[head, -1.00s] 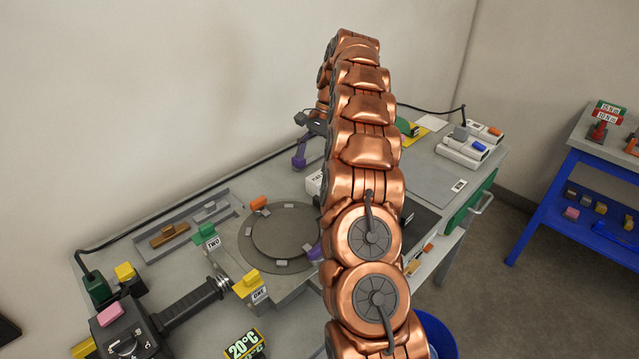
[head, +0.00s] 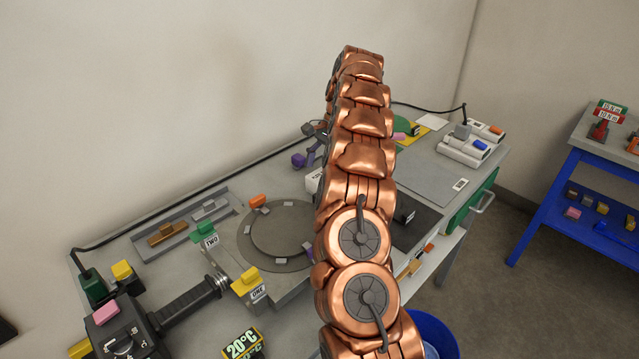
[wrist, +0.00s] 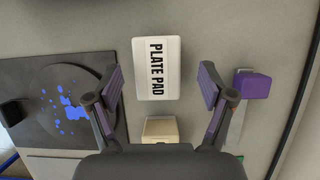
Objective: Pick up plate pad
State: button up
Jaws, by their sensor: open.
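The plate pad (wrist: 174,68) is a white box with "PLATE PAD" printed on its top, lying on the grey bench in the wrist view. In the head view a white labelled box (head: 314,181), partly hidden by my arm, appears to be the same one. My gripper (wrist: 161,88) is open and empty. Its fingers appear on either side of the plate pad in the wrist view, with a gap on both sides. The height between fingertips and pad cannot be told. In the head view my gripper is mostly hidden behind the arm.
A beige block (wrist: 160,130) is close below the pad in the wrist view. A purple block (wrist: 252,85) stands beyond the right finger. A dark plate with blue spots (wrist: 62,100) is on the left. A round disc (head: 272,262) lies on the bench.

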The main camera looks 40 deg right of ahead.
aim_at(320, 174)
jog(key=shift+s+p+x, duration=0.1)
jog(key=shift+p+x, duration=0.2)
jog(key=shift+x, duration=0.45)
jog(key=shift+s+p+x, duration=0.15)
jog(key=shift+p+x, duration=0.15)
jog(key=shift+x, duration=1.3)
jog(key=shift+d, duration=0.1)
jog(key=c, duration=1.2)
jog(key=shift+c, duration=0.2)
jog(key=shift+w+r, duration=0.1)
jog(key=shift+r+b, duration=0.6)
jog(key=shift+r, duration=1.05)
jog(key=s+d+b, duration=0.1)
jog(key=s, duration=0.4)
jog(key=s+d+r+b, duration=0.1)
jog(key=s, duration=0.4)
jog(key=s+d+b, duration=0.1)
jog(key=s+b, duration=0.1)
jog(key=s, duration=0.3)
jog(key=shift+s+d+r, duration=0.2)
jog(key=shift+s+d, duration=0.1)
jog(key=shift+s, duration=0.05)
